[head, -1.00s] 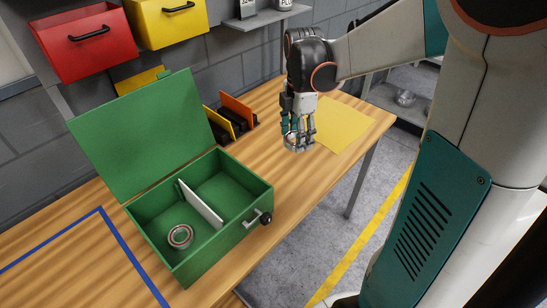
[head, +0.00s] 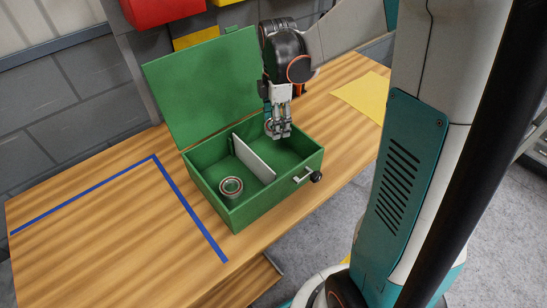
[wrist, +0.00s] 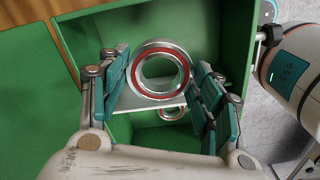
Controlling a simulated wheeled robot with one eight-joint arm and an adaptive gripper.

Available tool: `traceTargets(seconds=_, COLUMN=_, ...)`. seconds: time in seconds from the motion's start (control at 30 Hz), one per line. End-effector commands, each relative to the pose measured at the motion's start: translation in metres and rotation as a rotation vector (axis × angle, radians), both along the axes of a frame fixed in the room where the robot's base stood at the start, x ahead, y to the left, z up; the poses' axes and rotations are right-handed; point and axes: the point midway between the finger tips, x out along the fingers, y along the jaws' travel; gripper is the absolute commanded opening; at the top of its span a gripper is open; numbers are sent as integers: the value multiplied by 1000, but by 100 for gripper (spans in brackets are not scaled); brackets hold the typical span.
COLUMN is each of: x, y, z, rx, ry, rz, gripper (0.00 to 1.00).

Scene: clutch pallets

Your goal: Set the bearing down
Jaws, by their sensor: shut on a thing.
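My gripper (head: 278,133) is shut on a bearing, a steel ring with red seals. In the wrist view the bearing (wrist: 160,46) sits between both finger pads. In the head view the fingers partly hide it. The gripper is over the right compartment of an open green box (head: 216,204), fingers pointing down. A pale divider (head: 254,160) splits the box; it also shows behind the held bearing in the wrist view. A second bearing (head: 231,186) lies in the left compartment and shows partly past the divider in the wrist view (wrist: 172,114). I see nothing lying in the right compartment.
The box's green lid (head: 200,88) stands open at the back. A latch with a black knob (head: 316,177) sticks out in front. Blue tape (head: 190,205) marks the table at left, with bare wood inside. A yellow sheet (head: 362,95) lies at right.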

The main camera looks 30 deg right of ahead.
Motion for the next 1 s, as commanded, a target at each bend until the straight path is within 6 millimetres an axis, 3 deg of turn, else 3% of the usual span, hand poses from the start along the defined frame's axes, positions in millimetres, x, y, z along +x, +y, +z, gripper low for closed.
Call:
traceTargets(seconds=0.03, x=0, y=0, z=-17, rx=0, ry=0, rz=0, gripper=26)
traceTargets(seconds=0.3, x=0, y=0, z=-77, rx=0, ry=0, rz=0, gripper=26)
traceTargets(seconds=0.63, x=0, y=0, z=-102, rx=0, ry=0, rz=0, gripper=26)
traceTargets(seconds=0.9, x=0, y=0, z=-138, rx=0, ry=0, rz=0, gripper=26)
traceTargets(seconds=1.0, x=0, y=0, z=-139, rx=0, ry=0, rz=0, gripper=26)
